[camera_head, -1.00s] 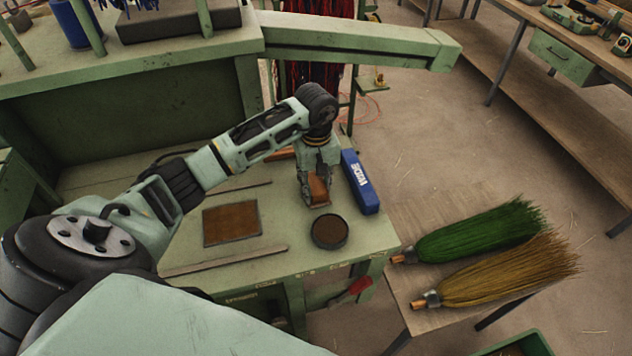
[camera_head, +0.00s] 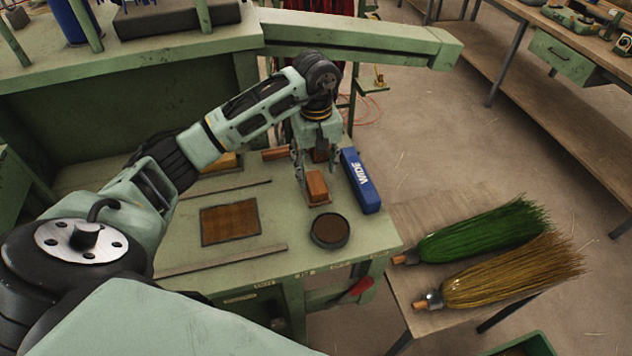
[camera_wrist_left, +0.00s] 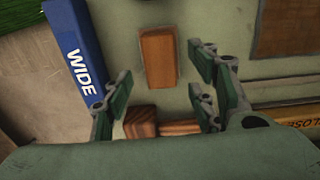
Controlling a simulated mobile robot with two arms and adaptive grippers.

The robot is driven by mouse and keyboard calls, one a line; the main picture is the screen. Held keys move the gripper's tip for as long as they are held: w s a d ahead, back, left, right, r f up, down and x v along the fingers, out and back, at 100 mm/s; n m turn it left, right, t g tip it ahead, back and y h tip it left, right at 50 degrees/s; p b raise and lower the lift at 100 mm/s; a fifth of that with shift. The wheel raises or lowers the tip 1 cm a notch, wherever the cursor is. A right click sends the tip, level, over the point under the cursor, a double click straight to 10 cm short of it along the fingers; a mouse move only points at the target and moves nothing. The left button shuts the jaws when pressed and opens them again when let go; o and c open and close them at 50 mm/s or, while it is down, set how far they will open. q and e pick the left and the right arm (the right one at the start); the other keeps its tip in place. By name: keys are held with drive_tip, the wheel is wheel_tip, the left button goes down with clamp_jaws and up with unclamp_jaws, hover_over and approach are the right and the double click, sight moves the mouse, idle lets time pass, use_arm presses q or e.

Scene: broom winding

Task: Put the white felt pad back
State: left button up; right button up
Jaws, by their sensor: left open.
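I cannot make out a white felt pad in either view. A brown-orange block (camera_head: 317,187) lies on the green bench between a round dark dish and a blue box; it also shows in the left wrist view (camera_wrist_left: 158,58). My left gripper (camera_head: 316,163) is open and empty, above the bench just behind this block and apart from it. In the left wrist view my left gripper (camera_wrist_left: 160,85) has its fingers spread, with wooden pieces (camera_wrist_left: 140,122) partly hidden below its palm. My right gripper is not in view.
The blue box marked WIDE (camera_head: 360,181) lies right of the block. The round dish (camera_head: 329,231) stands in front of it. A brown framed mat (camera_head: 230,222) lies to the left. A green broom (camera_head: 485,232) and a straw broom (camera_head: 515,272) lie on a lower side table.

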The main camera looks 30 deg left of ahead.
sight(316, 181)
use_arm(q)
wheel_tip(316, 181, up, 6)
drive_tip(key=b, duration=0.1)
drive_tip(key=shift+r, duration=0.2)
idle(0.5)
